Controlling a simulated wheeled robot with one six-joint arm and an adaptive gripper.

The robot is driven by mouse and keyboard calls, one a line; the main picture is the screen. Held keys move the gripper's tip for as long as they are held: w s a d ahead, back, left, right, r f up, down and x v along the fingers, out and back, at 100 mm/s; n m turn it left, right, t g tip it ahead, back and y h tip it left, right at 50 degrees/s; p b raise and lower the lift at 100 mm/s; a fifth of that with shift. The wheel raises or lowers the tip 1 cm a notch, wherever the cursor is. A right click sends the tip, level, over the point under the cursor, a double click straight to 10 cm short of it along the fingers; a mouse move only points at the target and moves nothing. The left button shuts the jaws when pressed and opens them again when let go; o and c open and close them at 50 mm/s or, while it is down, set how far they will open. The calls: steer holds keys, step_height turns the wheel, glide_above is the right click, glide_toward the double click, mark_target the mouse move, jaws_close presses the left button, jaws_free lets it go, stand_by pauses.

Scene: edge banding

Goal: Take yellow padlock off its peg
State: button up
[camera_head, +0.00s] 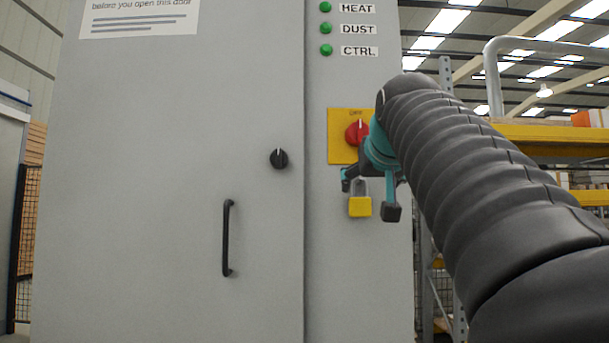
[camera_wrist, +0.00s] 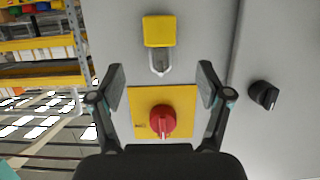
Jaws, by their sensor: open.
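The yellow padlock (camera_head: 360,206) hangs by its silver shackle on the grey cabinet front, below the yellow switch plate; the peg itself cannot be made out. In the wrist view, which is upside down, the padlock (camera_wrist: 159,32) is above and beyond the fingertips, with its shackle towards my gripper. My gripper (camera_head: 370,198) is in front of the cabinet near the padlock. In the wrist view my gripper (camera_wrist: 162,85) is open and empty, its two fingers spread on either side of the yellow plate, with the padlock apart from them.
A red rotary switch (camera_wrist: 163,121) sits on the yellow plate (camera_wrist: 184,96), between my fingers in the wrist view. A black knob (camera_head: 278,158) and a black door handle (camera_head: 227,238) stick out to the left. Yellow-beamed shelving (camera_head: 555,134) stands at the right.

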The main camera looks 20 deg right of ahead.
mark_target(361, 198)
steer(key=x, duration=0.7)
steer(key=shift+w+d+f, duration=0.1)
steer(key=shift+w, duration=0.3)
steer(key=c, duration=1.3)
steer(key=shift+o, duration=0.2)
steer(key=shift+r+p, duration=0.8)
steer(key=shift+p, duration=0.1)
steer(key=shift+s, duration=0.1)
steer(key=s+a+b, duration=0.2)
steer(key=s, duration=0.6)
steer(key=shift+s+a+b, duration=0.25)
steer(key=shift+b, duration=0.05)
steer(key=shift+w, duration=0.1)
